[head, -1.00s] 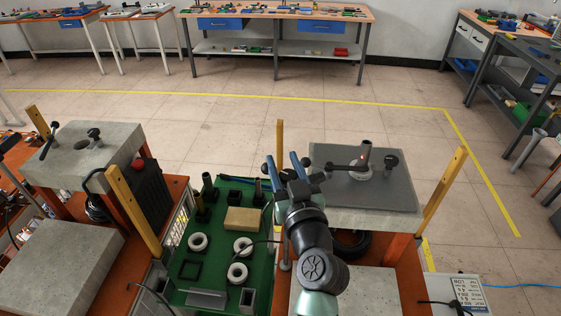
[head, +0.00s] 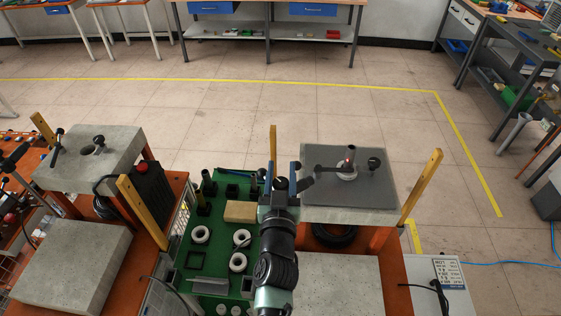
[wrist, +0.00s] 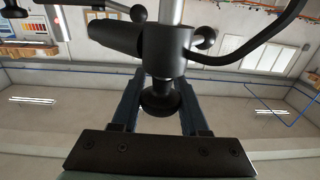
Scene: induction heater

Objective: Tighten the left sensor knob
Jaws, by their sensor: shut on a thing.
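The left sensor knob (wrist: 160,98) is a round black knob in the wrist view. It sits below a black clamp (wrist: 163,45) on a metal rod (wrist: 171,11). My gripper (wrist: 160,108) has a blue finger on each side of this knob and is shut on it. In the head view my gripper (head: 281,172) is at the left edge of the right-hand heater's grey plate (head: 378,188), and its fingers and wrist hide most of the knob. A second black knob (head: 374,163) stands on the right of that plate, beside a metal post (head: 348,160).
A green tray (head: 182,262) with white rings and a tan block (head: 240,211) lies left of my arm. Yellow uprights (head: 423,186) flank the heater. Another concrete-topped heater (head: 115,142) stands at the left. The floor behind is clear.

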